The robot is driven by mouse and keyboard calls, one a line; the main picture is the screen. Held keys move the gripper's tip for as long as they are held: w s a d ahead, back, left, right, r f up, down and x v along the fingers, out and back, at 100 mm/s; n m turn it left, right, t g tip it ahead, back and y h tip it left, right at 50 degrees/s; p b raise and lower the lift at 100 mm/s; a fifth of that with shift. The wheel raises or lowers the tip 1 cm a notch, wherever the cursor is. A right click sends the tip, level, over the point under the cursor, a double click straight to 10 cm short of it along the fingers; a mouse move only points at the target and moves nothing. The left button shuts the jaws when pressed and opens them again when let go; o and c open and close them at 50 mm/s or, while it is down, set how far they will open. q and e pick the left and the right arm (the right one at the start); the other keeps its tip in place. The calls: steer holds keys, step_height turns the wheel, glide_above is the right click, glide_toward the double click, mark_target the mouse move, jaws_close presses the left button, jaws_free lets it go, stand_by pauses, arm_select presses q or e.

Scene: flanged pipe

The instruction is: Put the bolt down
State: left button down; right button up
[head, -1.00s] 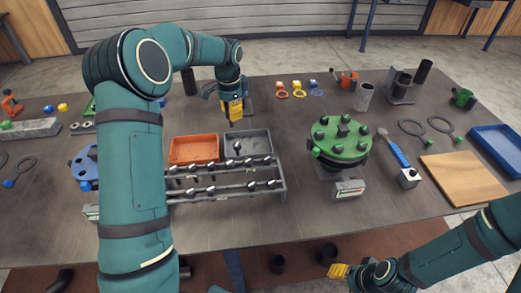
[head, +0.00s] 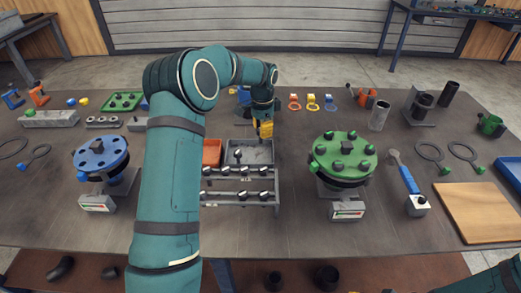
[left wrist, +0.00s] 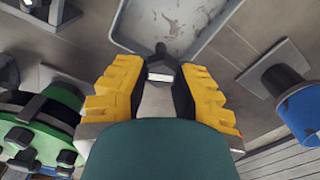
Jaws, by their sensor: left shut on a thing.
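My left gripper (head: 266,130) is at the back right edge of the grey tray (head: 262,156). In the left wrist view its yellow fingers (left wrist: 160,88) are shut on a dark bolt (left wrist: 160,66), which sticks out beyond the fingertips towards the worn floor of the grey tray (left wrist: 122,42). The held bolt cannot be made out in the head view. Another bolt (head: 238,155) stands in the grey tray. My right arm shows only at the lower right corner, and its gripper is not clearly visible.
An orange tray (head: 211,152) is left of the grey one, partly behind my arm. A rack (head: 240,196) with several bolts stands in front. A green flange (head: 344,156) is to the right, a blue flange (head: 100,152) to the left. Bare table lies between tray and green flange.

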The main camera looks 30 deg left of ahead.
arm_select(q)
steer(key=shift+f+b, duration=0.5)
steer(key=shift+f, duration=2.95)
steer(key=shift+f, duration=0.2)
steer(key=c, duration=0.9)
jaws_free()
steer(key=shift+r, duration=0.1)
step_height(320, 180, up, 12)
steer(key=shift+r+p, duration=0.1)
steer(key=shift+p, duration=0.9)
